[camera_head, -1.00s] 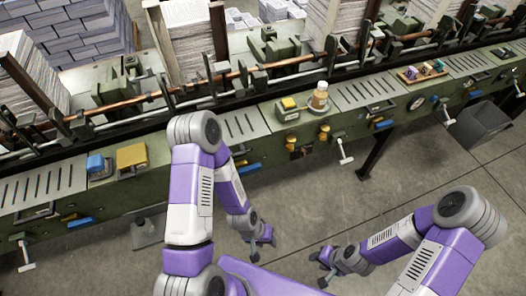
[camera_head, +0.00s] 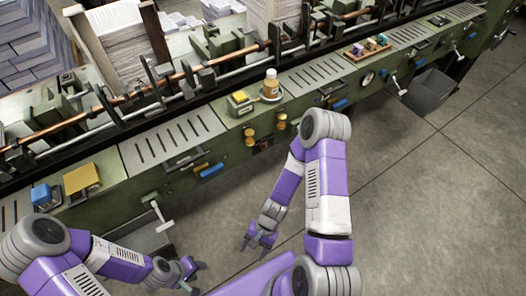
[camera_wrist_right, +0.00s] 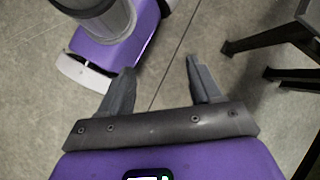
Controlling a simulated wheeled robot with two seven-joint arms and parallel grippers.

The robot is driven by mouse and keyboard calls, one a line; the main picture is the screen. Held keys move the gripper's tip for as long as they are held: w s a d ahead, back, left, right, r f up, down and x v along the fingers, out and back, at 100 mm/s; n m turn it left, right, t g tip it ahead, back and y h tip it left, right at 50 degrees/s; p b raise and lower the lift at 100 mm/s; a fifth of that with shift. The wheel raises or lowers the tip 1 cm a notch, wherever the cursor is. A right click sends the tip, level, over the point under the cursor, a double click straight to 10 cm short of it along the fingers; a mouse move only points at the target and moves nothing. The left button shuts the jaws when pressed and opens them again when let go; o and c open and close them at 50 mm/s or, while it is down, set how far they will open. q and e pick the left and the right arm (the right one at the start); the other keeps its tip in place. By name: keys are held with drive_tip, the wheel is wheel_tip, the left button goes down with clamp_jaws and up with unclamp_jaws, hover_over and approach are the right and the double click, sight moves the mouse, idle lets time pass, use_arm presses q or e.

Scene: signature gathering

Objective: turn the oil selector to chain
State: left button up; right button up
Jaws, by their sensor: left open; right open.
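No part of the long green machine (camera_head: 140,190) bears a label I can read, so I cannot tell for certain which control is the oil selector. My left gripper (camera_head: 190,273) is open and empty over the floor at the lower left. My right gripper (camera_head: 259,241) is open and empty over the floor, well in front of the panel; in the right wrist view its two fingers (camera_wrist_right: 160,85) are apart with bare floor between them.
A yellow button box (camera_head: 239,101), yellow block (camera_head: 82,179) and blue block (camera_head: 41,195) stand on the machine's ledge. A white-handled lever (camera_head: 161,214) and blue handle (camera_head: 212,170) stick out in front. A grey bin (camera_head: 431,90) stands at right.

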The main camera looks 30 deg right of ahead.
sight(267, 145)
drive_tip(key=w+d+r+m+t+y+b, duration=0.1)
drive_tip(key=w+d+m+t+y+b, duration=0.15)
drive_tip(key=w+m+t, duration=0.4)
drive_tip(key=w+d+m+t+y+b, duration=0.1)
drive_tip(key=w+m+t+y+b, duration=0.25)
drive_tip(key=w+m, duration=0.55)
drive_tip(key=w+d+r+m+t+h+b, duration=0.15)
drive_tip(key=w+d+m+t+h, duration=0.35)
drive_tip(key=d, duration=0.6)
drive_tip(key=w+d+r+m+t+h+b, duration=0.1)
drive_tip(key=w+d+m+t+h+b, duration=0.1)
drive_tip(key=w+d+m+t+h, duration=0.6)
drive_tip(key=w+n+g, duration=0.1)
drive_tip(key=w+d+n+y+b, duration=0.1)
drive_tip(key=w, duration=0.1)
drive_tip(key=w+n+g+y+b, duration=0.1)
drive_tip(key=shift+w+d+f+g, duration=0.1)
drive_tip(key=shift+w+d+g, duration=0.2)
drive_tip(key=shift+w, duration=0.1)
drive_tip(key=c, duration=1)
drive_tip(key=shift+c, duration=0.2)
